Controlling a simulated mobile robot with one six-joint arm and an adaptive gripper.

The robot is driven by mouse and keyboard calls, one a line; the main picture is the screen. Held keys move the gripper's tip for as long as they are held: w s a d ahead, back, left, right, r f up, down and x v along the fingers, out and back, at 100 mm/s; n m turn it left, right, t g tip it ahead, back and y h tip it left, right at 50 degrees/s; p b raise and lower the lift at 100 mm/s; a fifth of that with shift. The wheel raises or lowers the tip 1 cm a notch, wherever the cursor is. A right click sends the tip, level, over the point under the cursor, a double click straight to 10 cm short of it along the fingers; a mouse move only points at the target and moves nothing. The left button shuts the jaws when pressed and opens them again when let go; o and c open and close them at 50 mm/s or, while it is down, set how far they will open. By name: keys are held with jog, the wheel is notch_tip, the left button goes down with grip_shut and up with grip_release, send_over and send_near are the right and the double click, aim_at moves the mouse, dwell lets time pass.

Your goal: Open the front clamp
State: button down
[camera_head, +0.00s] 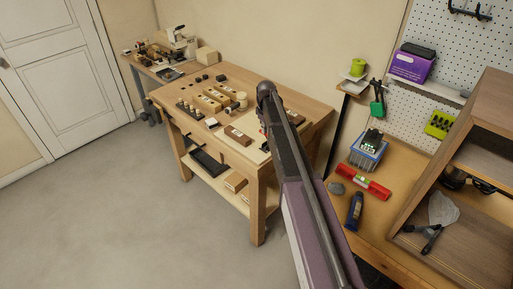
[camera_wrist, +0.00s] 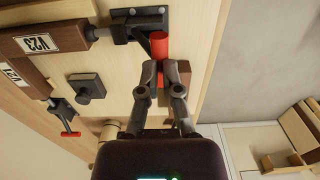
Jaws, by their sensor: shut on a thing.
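In the wrist view, a dark metal clamp (camera_wrist: 125,24) is fixed on the pale wooden board at the top, with a red handle (camera_wrist: 160,44). My gripper (camera_wrist: 163,68) has its two dark fingers around the lower end of this handle and is shut on it. The fingertips cover that end. A brown block labelled V23 (camera_wrist: 40,40) lies left of the clamp. In the head view my arm crosses the bench and hides the clamp and gripper.
In the wrist view, a dark knob (camera_wrist: 86,88) and another red-handled fixture (camera_wrist: 69,133) are at left. In the head view, the workbench (camera_head: 225,82) holds several blocks. Grey floor (camera_head: 120,210) is clear at left. A side bench (camera_head: 400,165) with tools stands at right.

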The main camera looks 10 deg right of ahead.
jog(key=shift+d, duration=0.25)
jog(key=shift+w+d+r, duration=0.2)
jog(key=shift+w+d, duration=0.05)
jog(key=shift+d, duration=0.1)
jog(key=shift+w+d, duration=0.1)
jog(key=shift+d, duration=0.15)
jog(key=shift+w+d+r, duration=0.1)
jog(key=shift+w+d, duration=0.05)
jog(key=shift+d, duration=0.25)
dwell(0.4)
jog(key=c, duration=0.9)
grip_release()
jog(key=shift+o, duration=0.3)
jog(key=shift+w+f, duration=0.25)
jog(key=shift+f, duration=0.05)
jog(key=shift+r, duration=0.1)
